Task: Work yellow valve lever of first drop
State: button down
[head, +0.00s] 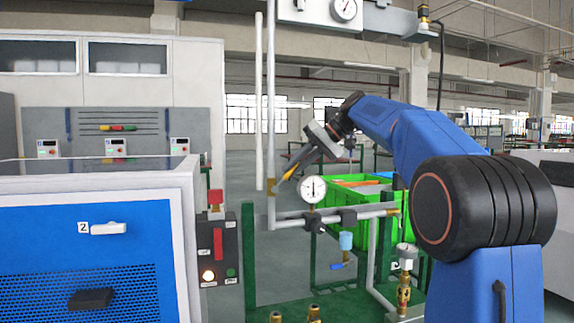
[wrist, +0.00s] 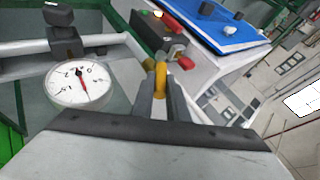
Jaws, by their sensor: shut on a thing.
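The yellow valve lever (wrist: 160,77) is between the two grey fingers of my gripper (wrist: 160,92) in the wrist view. The fingers are shut on it. In the head view my gripper (head: 292,166) reaches down and left to the yellow lever (head: 290,172), beside the vertical pipe. The valve body and the lever's far end are mostly hidden by the fingers.
A round gauge (head: 312,190) sits on the horizontal pipe just below my gripper; the gauge also shows in the wrist view (wrist: 80,84). A control box with a red handle (head: 218,244) and a blue-front cabinet (head: 85,262) stand left. A green crate (head: 362,205) is behind.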

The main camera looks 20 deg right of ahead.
jog(key=d+f+y, duration=0.1)
jog(key=y, duration=0.1)
jog(key=d+f+m+t+y, duration=0.1)
jog(key=f+y, duration=0.1)
jog(key=d+f+m+y, duration=0.1)
jog(key=y, duration=0.1)
jog(key=shift+f+y, duration=0.3)
jog(key=shift+f, duration=0.1)
jog(key=shift+d+f+m+t+y, duration=0.15)
jog(key=shift+f+m+t+y, duration=0.4)
jog(key=shift+f+y, duration=0.65)
jog(key=c, duration=1.7)
grip_release()
jog(key=shift+r, duration=0.1)
jog(key=v, duration=1.7)
jog(key=shift+s+d+f, duration=0.1)
jog(key=shift+d+f, duration=0.05)
jog(key=shift+f, duration=0.05)
